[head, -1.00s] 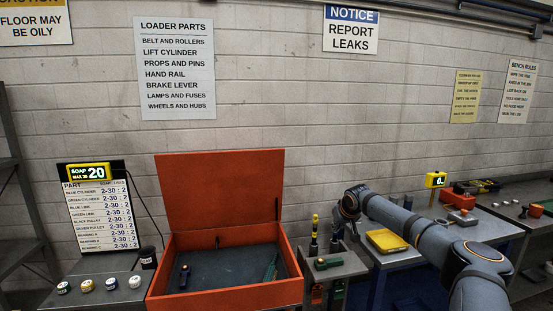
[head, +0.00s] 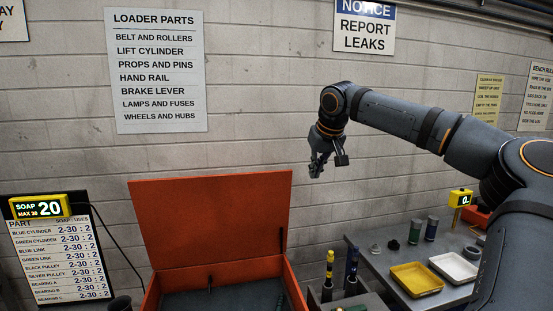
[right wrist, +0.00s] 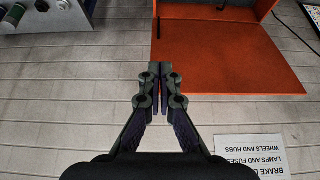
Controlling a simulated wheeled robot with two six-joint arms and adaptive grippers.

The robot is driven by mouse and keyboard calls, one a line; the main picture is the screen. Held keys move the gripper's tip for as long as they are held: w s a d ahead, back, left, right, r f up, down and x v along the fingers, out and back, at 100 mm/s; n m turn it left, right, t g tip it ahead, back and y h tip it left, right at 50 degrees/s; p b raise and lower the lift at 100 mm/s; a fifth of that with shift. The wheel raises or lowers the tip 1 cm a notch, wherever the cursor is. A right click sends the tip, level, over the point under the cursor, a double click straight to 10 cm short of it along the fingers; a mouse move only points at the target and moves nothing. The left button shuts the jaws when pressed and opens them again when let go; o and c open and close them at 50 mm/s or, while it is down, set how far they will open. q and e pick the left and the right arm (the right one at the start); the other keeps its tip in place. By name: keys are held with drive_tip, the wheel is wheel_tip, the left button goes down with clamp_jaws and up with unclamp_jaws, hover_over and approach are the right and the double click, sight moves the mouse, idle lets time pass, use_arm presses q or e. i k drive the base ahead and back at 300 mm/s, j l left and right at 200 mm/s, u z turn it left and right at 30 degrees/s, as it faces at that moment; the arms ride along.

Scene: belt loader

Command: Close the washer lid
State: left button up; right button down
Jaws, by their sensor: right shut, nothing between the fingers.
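The orange washer (head: 292,290) stands at the lower middle of the head view. Its orange lid (head: 212,222) stands raised against the wall side, leaving the dark inside showing. The lid also shows in the right wrist view (right wrist: 225,60), in its upper right part. My right gripper (head: 317,172) is in the air, above and to the right of the lid's top right corner, apart from it. In the right wrist view its fingertips (right wrist: 159,70) are together with nothing between them. My left gripper is out of view.
A yellow soap counter (head: 38,206) reading 20 tops a parts chart at left. A bench (head: 405,290) at right holds a yellow tray (head: 416,278), a white tray (head: 453,267) and small parts. Bottles (head: 328,270) stand close to the washer's right side. The air before the wall is clear.

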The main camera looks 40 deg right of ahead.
sight(184, 220)
drive_tip(key=i+l, duration=0.9)
drive_tip(key=i, duration=0.05)
